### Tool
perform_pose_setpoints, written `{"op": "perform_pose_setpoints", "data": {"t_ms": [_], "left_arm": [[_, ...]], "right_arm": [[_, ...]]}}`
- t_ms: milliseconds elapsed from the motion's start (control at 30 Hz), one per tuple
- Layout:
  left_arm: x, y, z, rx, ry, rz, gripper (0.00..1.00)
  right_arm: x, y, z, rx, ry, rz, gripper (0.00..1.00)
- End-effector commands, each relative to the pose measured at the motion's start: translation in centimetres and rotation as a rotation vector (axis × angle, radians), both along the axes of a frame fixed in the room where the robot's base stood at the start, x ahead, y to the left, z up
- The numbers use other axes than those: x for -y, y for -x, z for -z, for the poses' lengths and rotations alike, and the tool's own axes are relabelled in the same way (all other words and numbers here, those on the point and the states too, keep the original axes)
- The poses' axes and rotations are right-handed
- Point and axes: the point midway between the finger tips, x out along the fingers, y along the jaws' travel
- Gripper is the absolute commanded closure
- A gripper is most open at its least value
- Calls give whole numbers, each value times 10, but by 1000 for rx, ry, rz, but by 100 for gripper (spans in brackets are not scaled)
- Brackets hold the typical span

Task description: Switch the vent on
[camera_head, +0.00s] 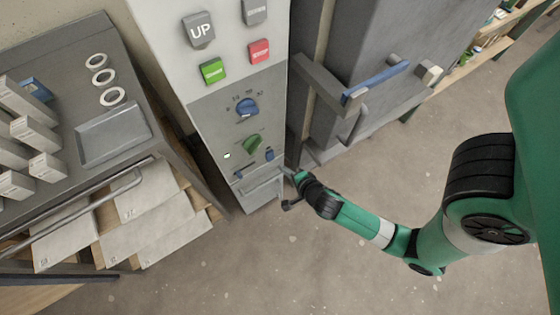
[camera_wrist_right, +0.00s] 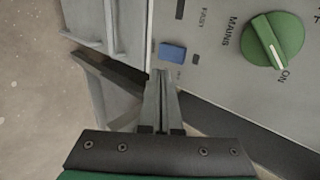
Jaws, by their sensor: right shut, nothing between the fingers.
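The grey control panel (camera_head: 225,120) carries a large green knob (camera_head: 252,144), marked MAINS in the right wrist view (camera_wrist_right: 276,40). A small blue switch (camera_head: 269,155) sits below and right of the knob; a blue switch also shows in the right wrist view (camera_wrist_right: 172,52), close to my fingertips. Another small blue switch (camera_head: 238,174) sits lower left on the panel. I cannot read which one is the vent. My right gripper (camera_head: 289,174) is shut and empty beside the panel's lower right edge; its fingers (camera_wrist_right: 160,78) appear just short of the blue switch. My left gripper is out of view.
A blue dial (camera_head: 246,107), a green button (camera_head: 213,71) and a red button (camera_head: 259,51) are higher on the panel. A grey cabinet with a blue-gripped handle (camera_head: 376,82) stands right. A bench with a tray (camera_head: 113,157) stands left. The floor (camera_head: 330,260) is clear.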

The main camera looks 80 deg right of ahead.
Motion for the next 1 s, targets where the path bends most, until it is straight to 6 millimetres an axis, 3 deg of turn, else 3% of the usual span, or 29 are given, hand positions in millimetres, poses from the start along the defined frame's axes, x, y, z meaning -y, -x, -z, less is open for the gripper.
{"op": "perform_pose_setpoints", "data": {"t_ms": [100, 333, 667, 867, 1000], "left_arm": [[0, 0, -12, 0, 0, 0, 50], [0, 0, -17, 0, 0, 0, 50], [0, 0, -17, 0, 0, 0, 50], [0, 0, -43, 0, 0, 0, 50], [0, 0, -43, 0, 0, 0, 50]], "right_arm": [[-14, 15, -21, 0, 0, -6, 100], [-27, 30, -36, 2, 0, -2, 100], [-27, 31, -37, 1, 1, 1, 100], [-28, 33, -32, -29, -20, 1, 100], [-29, 34, -22, -33, -29, 0, 100]]}}
